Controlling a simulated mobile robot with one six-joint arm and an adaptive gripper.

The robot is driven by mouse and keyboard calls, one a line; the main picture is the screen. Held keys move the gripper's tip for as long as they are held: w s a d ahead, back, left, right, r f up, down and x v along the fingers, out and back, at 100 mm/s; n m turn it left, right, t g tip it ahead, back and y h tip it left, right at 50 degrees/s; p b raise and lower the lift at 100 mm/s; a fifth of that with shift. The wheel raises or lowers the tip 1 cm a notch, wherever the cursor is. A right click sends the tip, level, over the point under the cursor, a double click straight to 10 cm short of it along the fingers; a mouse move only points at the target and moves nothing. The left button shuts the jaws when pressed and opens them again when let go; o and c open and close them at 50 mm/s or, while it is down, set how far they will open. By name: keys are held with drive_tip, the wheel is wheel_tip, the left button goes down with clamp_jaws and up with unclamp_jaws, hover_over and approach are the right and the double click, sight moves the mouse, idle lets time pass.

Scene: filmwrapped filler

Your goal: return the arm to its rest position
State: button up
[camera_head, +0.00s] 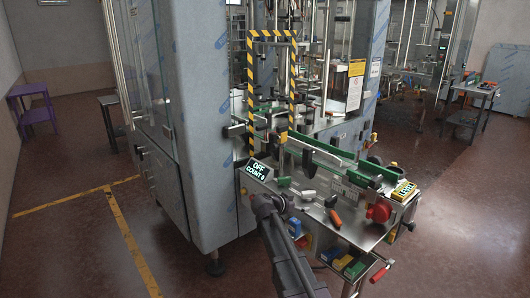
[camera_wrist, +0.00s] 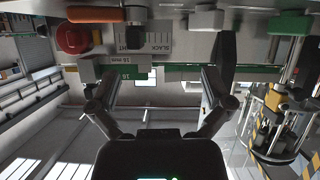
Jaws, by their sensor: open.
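My arm (camera_head: 285,255) reaches up from the bottom of the head view to the near left edge of the steel machine table (camera_head: 350,232). My gripper (camera_head: 266,204) is at its far end, just below the small display reading OFF (camera_head: 258,170). In the wrist view my gripper (camera_wrist: 160,72) has its two dark fingers spread wide apart, with nothing held between them. That view appears upside down. The red round knob (camera_wrist: 73,37) and a plate marked SLACK (camera_wrist: 148,38) show beyond the fingers. Contact between the fingers and the table parts cannot be told.
The table carries an orange-handled part (camera_head: 335,218), a red knob (camera_head: 379,210) and green guide rails (camera_head: 335,160). A yellow-black striped frame (camera_head: 291,85) stands behind. A grey cabinet (camera_head: 205,125) rises at left. Open floor (camera_head: 75,225) lies at lower left.

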drive_tip(key=s+f+n+g+y, duration=0.2)
drive_tip(key=s+f+n+y, duration=0.1)
drive_tip(key=s, duration=0.6)
drive_tip(key=s+f+n+g+y, duration=0.2)
drive_tip(key=s+f+n+y, duration=0.1)
drive_tip(key=s, duration=0.6)
drive_tip(key=s+a+f+n+g+y+p, duration=0.1)
drive_tip(key=s+f+n+g+y, duration=0.2)
drive_tip(key=s, duration=0.6)
drive_tip(key=shift+s+f+n+y, duration=0.3)
drive_tip(key=shift+s+n+y, duration=0.1)
drive_tip(key=shift+n+y, duration=0.45)
drive_tip(key=shift+a, duration=0.1)
